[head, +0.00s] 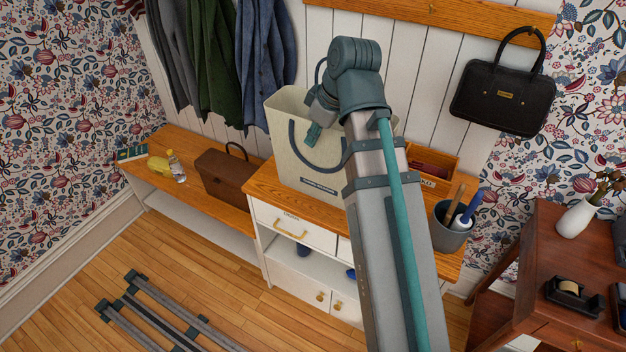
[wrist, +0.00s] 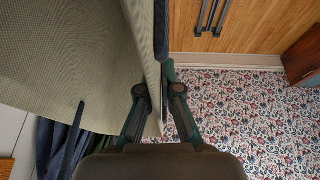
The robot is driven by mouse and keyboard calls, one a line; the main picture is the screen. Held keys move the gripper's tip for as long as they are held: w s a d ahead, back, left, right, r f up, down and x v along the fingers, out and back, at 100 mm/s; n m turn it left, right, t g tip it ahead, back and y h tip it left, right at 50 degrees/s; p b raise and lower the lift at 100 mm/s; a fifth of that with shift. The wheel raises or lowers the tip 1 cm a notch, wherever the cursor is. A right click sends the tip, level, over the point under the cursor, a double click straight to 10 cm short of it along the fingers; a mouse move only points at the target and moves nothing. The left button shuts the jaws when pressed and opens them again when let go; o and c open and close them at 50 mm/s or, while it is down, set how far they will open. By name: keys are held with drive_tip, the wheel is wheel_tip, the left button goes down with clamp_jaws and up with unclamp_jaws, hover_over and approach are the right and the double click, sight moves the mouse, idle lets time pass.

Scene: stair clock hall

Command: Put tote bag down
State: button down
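The cream tote bag (head: 305,165), with dark blue handles, is upright over the left part of the wooden-topped cabinet (head: 262,192). Its base looks level with the top, but I cannot tell whether it bears on it. My gripper (head: 315,132) is at the bag's upper part, from above. In the wrist view my gripper (wrist: 160,92) has its fingers close on either side of a thin wall of the tote bag (wrist: 70,60), pinching it. The arm hides the bag's right side in the head view.
A brown bag (head: 225,175), a bottle (head: 176,167) and a yellow item (head: 158,164) are on the bench to the left. A wooden box (head: 430,165) and a grey pot (head: 450,230) stand on the cabinet's right. A black handbag (head: 503,97) hangs at the right.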

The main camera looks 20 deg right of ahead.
drive_tip(key=shift+w+d+f+p, duration=0.15)
drive_tip(key=shift+w+f+p, duration=0.55)
drive_tip(key=shift+w+f, duration=1.3)
drive_tip(key=shift+w+d+f+p, duration=0.2)
drive_tip(key=shift+w+f+p, duration=0.8)
drive_tip(key=shift+w, duration=1.6)
drive_tip(key=shift+w+d+f+p, duration=0.15)
drive_tip(key=shift+w+f+p, duration=0.3)
drive_tip(key=shift+w+f, duration=1.65)
drive_tip(key=shift+w+f+p, duration=0.15)
drive_tip(key=shift+f, duration=0.55)
drive_tip(key=shift+w+f+p, duration=0.1)
drive_tip(key=shift+f+p, duration=0.05)
drive_tip(key=shift+f, duration=0.65)
drive_tip(key=c, duration=1.3)
unclamp_jaws()
drive_tip(key=b+v, duration=0.2)
drive_tip(key=v, duration=1)
drive_tip(key=shift+b, duration=0.3)
